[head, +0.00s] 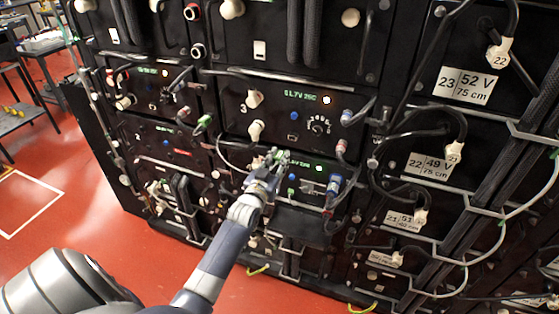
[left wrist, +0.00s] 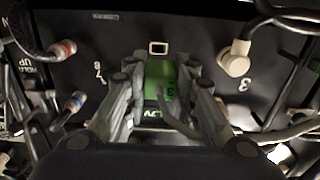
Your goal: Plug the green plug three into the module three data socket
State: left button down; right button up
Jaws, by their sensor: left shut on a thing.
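My left gripper (head: 273,161) is in front of the lower part of the dark battery rack. In the left wrist view, its fingers (left wrist: 160,88) are shut on the sides of the green plug (left wrist: 160,74), which is marked 3. A grey cable runs from the plug. A small pale-framed rectangular socket (left wrist: 158,47) shows just beyond the plug on the black panel. I cannot tell whether the two touch. In the head view, module three (head: 275,117) has a 3 on its face, and my gripper is below its cream connectors. My right gripper is out of view.
A cream connector (left wrist: 235,60) stands on the panel to the right. Red-ringed (left wrist: 63,49) and blue-ringed (left wrist: 75,101) cable ends are to the left. Cables loop along the right of the rack. Another green plug (head: 203,123) is on the left module.

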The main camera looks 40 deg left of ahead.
aim_at(283, 152)
pick_arm(q)
jog(key=shift+r, duration=0.1)
jog(key=shift+w, duration=0.15)
jog(key=shift+w+b, duration=0.4)
jog(key=shift+w, duration=0.25)
jog(key=shift+f+b+x, duration=0.2)
jog(key=shift+b+x, duration=0.3)
jog(key=shift+x, duration=0.45)
jog(key=shift+b+x, duration=0.55)
jog(key=shift+x, duration=0.65)
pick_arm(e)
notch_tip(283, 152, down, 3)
pick_arm(q)
jog(key=shift+s+r, duration=0.1)
jog(key=shift+r, duration=0.05)
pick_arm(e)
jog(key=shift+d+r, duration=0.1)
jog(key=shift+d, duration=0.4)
